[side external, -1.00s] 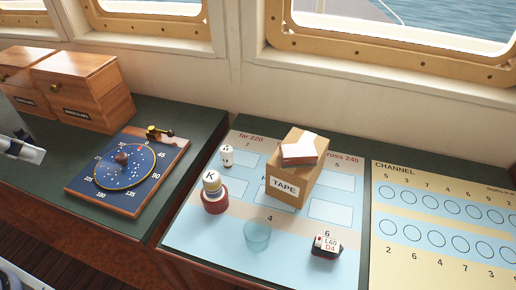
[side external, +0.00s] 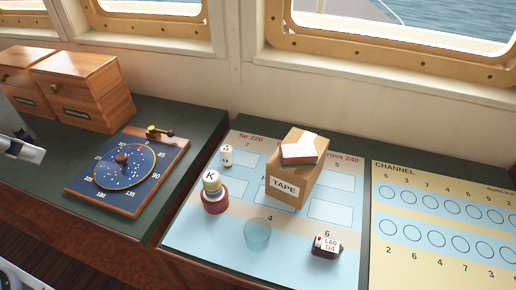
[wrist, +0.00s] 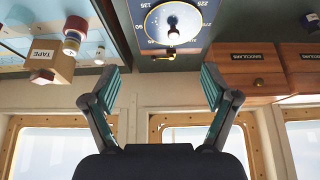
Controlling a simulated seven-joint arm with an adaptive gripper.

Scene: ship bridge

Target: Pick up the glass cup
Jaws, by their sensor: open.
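The glass cup (side external: 257,234) is a small, clear, bluish cup. It stands on the light blue chart near its front edge, by the number 4, in the side external view. I cannot make it out in the wrist view. My gripper (wrist: 161,80) is open and empty in the wrist view, its two teal-padded fingers spread apart. In the side external view only a grey part of my arm (side external: 20,148) shows at the left edge, well to the left of the cup.
A red-based piece marked K (side external: 213,195) stands left of the cup. A block marked L60 D4 (side external: 326,246) lies to its right. A cardboard TAPE box (side external: 290,185) stands behind it. A blue dial board (side external: 125,172) and wooden boxes (side external: 85,88) are at the left.

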